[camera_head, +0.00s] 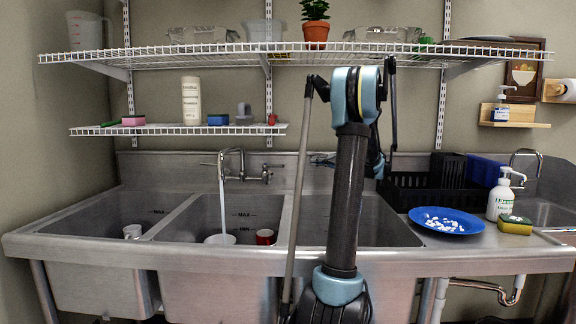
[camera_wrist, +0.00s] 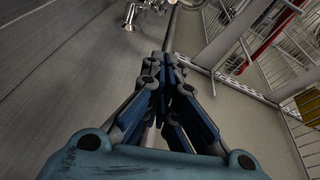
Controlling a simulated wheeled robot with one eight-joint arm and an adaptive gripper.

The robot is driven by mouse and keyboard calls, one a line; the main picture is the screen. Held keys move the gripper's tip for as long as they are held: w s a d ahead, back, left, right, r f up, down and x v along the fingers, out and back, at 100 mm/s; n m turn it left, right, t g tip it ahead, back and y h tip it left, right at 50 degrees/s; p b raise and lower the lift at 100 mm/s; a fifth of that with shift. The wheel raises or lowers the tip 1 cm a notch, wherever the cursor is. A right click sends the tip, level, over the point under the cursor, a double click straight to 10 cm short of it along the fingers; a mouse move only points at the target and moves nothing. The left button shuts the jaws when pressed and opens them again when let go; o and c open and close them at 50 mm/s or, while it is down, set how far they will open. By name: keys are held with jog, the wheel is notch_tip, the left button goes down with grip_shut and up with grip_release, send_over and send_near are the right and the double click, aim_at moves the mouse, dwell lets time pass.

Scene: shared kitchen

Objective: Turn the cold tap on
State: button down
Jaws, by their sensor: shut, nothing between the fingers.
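In the head view a chrome wall tap (camera_head: 236,172) stands behind the middle basin, with a lever at its left (camera_head: 208,164) and one at its right (camera_head: 266,173). I cannot tell which lever is the cold one. A pale stream of water (camera_head: 222,205) falls from the spout into the basin. In the wrist view, chrome tap parts (camera_wrist: 131,16) show at the top edge, beyond the fingertips and apart from them. My gripper (camera_wrist: 165,62) is shut and empty. In the head view my arm mostly hides it, right of the tap.
A longer shelf (camera_head: 290,54) hangs higher. A black rack (camera_head: 410,190), blue plate (camera_head: 447,221) and soap bottle (camera_head: 500,201) stand right. A red cup (camera_head: 265,237) sits in the middle basin.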

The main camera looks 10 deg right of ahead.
jog(key=w+a+f, duration=0.1)
jog(key=w+a, duration=0.1)
jog(key=a, duration=0.9)
jog(key=shift+a, duration=0.2)
jog(key=shift+f, duration=0.1)
jog(key=s+a+m+t+h, duration=0.1)
jog(key=s, duration=0.1)
jog(key=s+a+m+t+h, duration=0.1)
jog(key=s+a+t, duration=0.1)
jog(key=shift+s+m, duration=0.2)
jog(key=shift+m, duration=0.2)
dwell(0.4)
